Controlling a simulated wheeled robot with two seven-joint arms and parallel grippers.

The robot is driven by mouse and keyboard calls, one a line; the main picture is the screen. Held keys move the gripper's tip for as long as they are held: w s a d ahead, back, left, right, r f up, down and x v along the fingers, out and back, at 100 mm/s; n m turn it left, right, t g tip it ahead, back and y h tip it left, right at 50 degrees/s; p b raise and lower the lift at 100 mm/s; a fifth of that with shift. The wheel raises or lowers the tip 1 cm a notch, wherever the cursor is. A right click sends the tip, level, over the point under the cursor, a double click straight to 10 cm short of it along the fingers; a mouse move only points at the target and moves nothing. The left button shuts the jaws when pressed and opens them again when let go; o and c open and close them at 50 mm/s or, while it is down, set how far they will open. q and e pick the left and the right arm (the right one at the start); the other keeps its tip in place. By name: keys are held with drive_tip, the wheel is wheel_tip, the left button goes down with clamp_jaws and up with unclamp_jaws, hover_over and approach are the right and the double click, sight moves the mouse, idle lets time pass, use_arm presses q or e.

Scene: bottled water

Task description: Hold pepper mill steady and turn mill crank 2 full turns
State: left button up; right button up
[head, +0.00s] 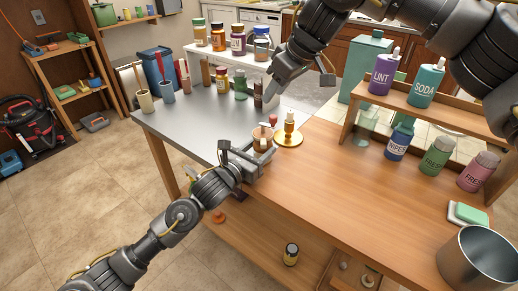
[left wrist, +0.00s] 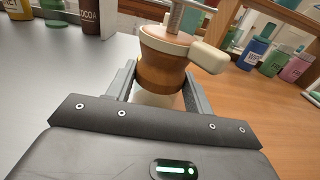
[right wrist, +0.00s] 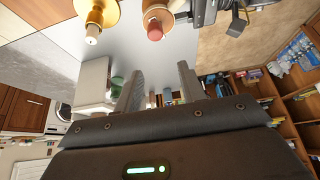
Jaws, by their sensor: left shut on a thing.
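The pepper mill (head: 262,140) stands upright near the front edge of the table. Its brown, cream-banded body (left wrist: 163,62) fills the space between my left fingers in the left wrist view. My left gripper (head: 258,152) is shut on that body. A metal shaft (left wrist: 176,16) rises from the mill's top and a cream arm sticks out to the right; the shaft's upper end is cut off. A red knob (right wrist: 155,33) shows at the mill in the right wrist view. My right gripper (head: 270,100) is open and empty, above and behind the mill, apart from it.
A candle on a gold holder (head: 289,134) stands close to the right of the mill. A dark cocoa bottle (head: 258,94) stands behind, near my right gripper. A wooden shelf (head: 430,110) with bottles and a metal pot (head: 480,258) are at the right.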

sight(272, 116)
drive_tip(key=shift+f, duration=3.05)
drive_tip(key=shift+c, duration=0.3)
drive_tip(key=c, duration=0.6)
